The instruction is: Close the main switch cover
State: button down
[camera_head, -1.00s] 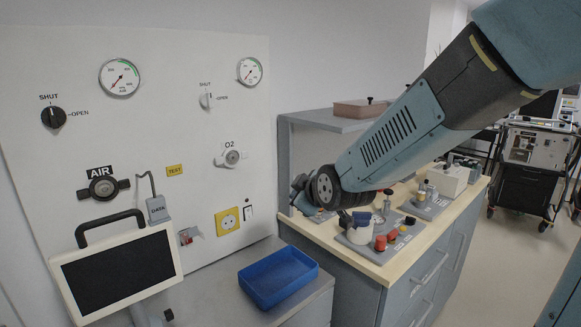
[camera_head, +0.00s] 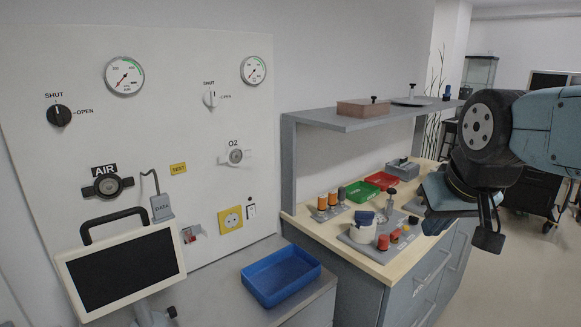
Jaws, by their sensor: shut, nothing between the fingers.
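A small switch fitting with a red part (camera_head: 190,234) sits low on the white wall panel, left of the yellow socket. It may be the main switch with its cover, but it is too small to tell the cover's position. A small white plate with a dark mark (camera_head: 251,209) is right of the socket; I cannot tell whether it is a switch. My gripper (camera_head: 487,238) hangs at the right, in front of the workbench, well away from the panel. It is shut and empty, its fingers partly hidden by its own body.
A screen on an arm (camera_head: 122,266) stands before the panel's lower left. A blue tray (camera_head: 281,277) lies on the grey cabinet below the panel. The workbench (camera_head: 372,268) holds several fittings and trays under a grey shelf (camera_head: 340,122). Space before the panel's right half looks free.

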aim_at(196, 230)
jog(key=z, duration=1.55)
jog(key=i, duration=0.05)
jog(key=u, duration=2.85)
